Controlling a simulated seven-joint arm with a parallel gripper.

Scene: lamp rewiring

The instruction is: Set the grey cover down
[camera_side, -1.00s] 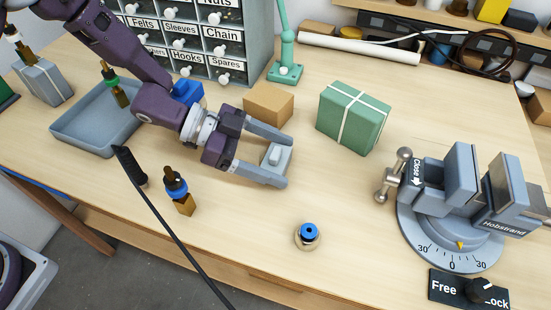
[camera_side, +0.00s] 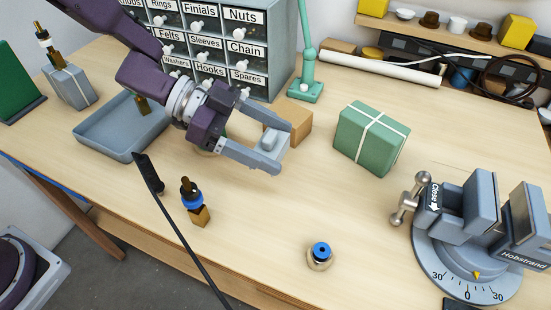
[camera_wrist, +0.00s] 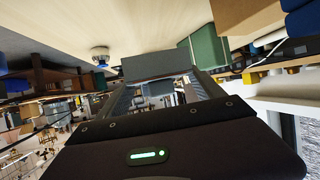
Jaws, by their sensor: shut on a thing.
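The grey cover (camera_side: 271,141) is a small block-like piece with a raised part. It sits between the two fingers of my gripper (camera_side: 277,144), which is shut on it. In the side view the gripper is over the middle of the bench, in front of the brown box. I cannot tell whether the cover touches the bench or how high it is. In the wrist view a grey face of the cover (camera_wrist: 156,66) shows at the end of my gripper.
The brown box (camera_side: 295,121) is close behind the gripper, with the green strapped box (camera_side: 370,140) to the right. A blue tray (camera_side: 105,143), a blue-collared bottle-like part (camera_side: 195,203), a blue-topped round fitting (camera_side: 320,256) and a vise (camera_side: 466,240) stand around.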

